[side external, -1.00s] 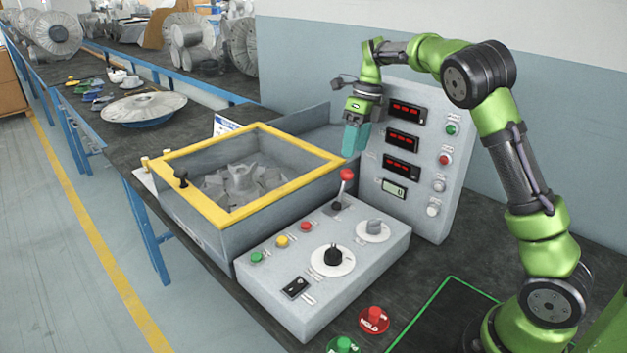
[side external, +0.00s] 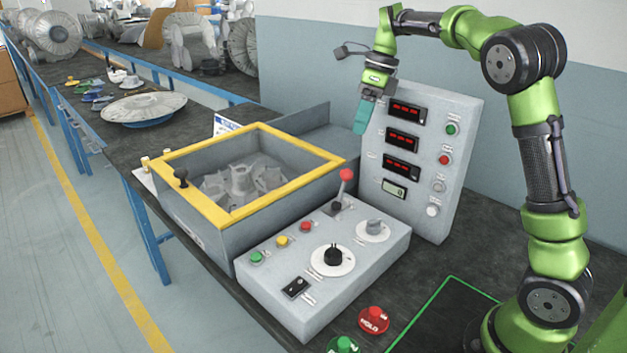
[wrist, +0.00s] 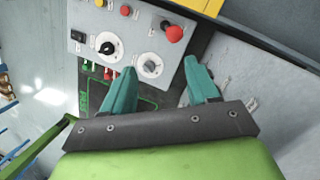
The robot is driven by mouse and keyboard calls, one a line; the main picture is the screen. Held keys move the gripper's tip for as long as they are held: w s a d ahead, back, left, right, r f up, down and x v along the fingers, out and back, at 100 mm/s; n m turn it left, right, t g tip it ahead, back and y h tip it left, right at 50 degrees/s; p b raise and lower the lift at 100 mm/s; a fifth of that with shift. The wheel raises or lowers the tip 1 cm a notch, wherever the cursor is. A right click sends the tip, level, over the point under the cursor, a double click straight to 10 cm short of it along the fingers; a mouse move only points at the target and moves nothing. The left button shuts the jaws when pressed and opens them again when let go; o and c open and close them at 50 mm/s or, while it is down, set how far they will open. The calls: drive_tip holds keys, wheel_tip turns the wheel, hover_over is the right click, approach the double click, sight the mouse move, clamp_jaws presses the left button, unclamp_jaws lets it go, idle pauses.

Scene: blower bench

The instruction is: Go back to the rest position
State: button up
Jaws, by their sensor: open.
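My gripper (side external: 361,116) is raised in front of the upright display panel (side external: 438,118), above the control box. In the wrist view its two teal fingers (wrist: 163,84) stand apart with nothing between them. The red-knobbed lever (side external: 345,178) stands on the control box (side external: 300,321) below the gripper, apart from it. The lever's red knob also shows in the wrist view (wrist: 173,33), beyond the fingers.
The yellow-framed bin (side external: 217,213) holds a grey finned part (side external: 240,183). Red (side external: 373,320) and green (side external: 342,346) buttons sit near the front edge. A green-outlined dark area (side external: 450,318) on the bench is bare. A blue-grey wall stands behind the panel.

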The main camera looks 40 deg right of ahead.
drive_tip(key=s+a+f+n+t, duration=0.1)
drive_tip(key=s+a+n+t, duration=0.2)
drive_tip(key=s+a+n, duration=0.4)
drive_tip(key=s+a+f+n+t, duration=0.2)
drive_tip(key=s+a+n, duration=0.5)
drive_tip(key=s+n, duration=0.6)
drive_tip(key=n+t, duration=0.1)
drive_tip(key=n, duration=0.5)
drive_tip(key=shift+a+h, duration=0.3)
drive_tip(key=shift+h, duration=0.1)
